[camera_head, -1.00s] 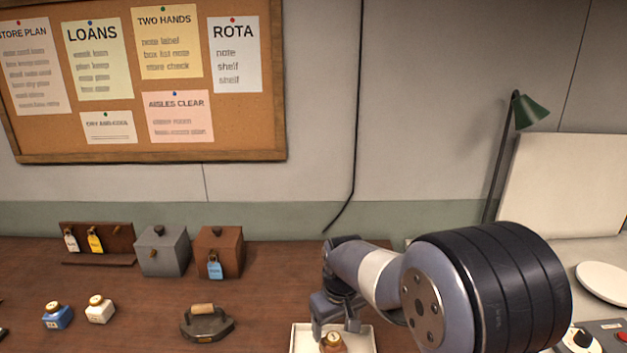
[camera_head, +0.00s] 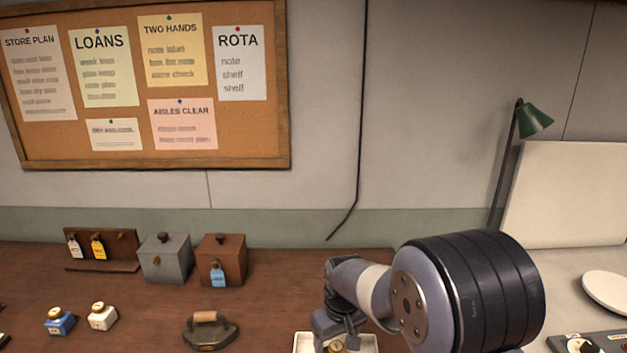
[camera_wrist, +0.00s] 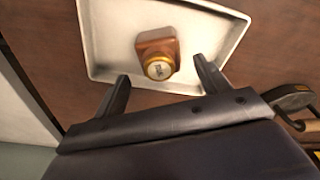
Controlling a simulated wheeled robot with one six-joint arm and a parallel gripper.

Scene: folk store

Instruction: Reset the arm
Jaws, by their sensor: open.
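My gripper (camera_wrist: 160,92) is open in the wrist view, its two fingers apart over the near edge of a white tray (camera_wrist: 100,35). A small brown bottle (camera_wrist: 155,45) with a brass-coloured cap stands in the tray, just beyond the fingertips, with nothing between the jaws touching it that I can see. In the head view my arm reaches down over the tray (camera_head: 302,342) at the bottom edge, and the bottle's cap (camera_head: 337,346) shows beside the gripper. The fingertips are cut off or hidden there.
A flat iron (camera_head: 209,332), a blue bottle (camera_head: 60,322), a white bottle (camera_head: 102,317), a grey box (camera_head: 165,260) and a brown box (camera_head: 222,261) stand to the left. A green lamp (camera_head: 535,120) and a white plate (camera_head: 607,289) are at right.

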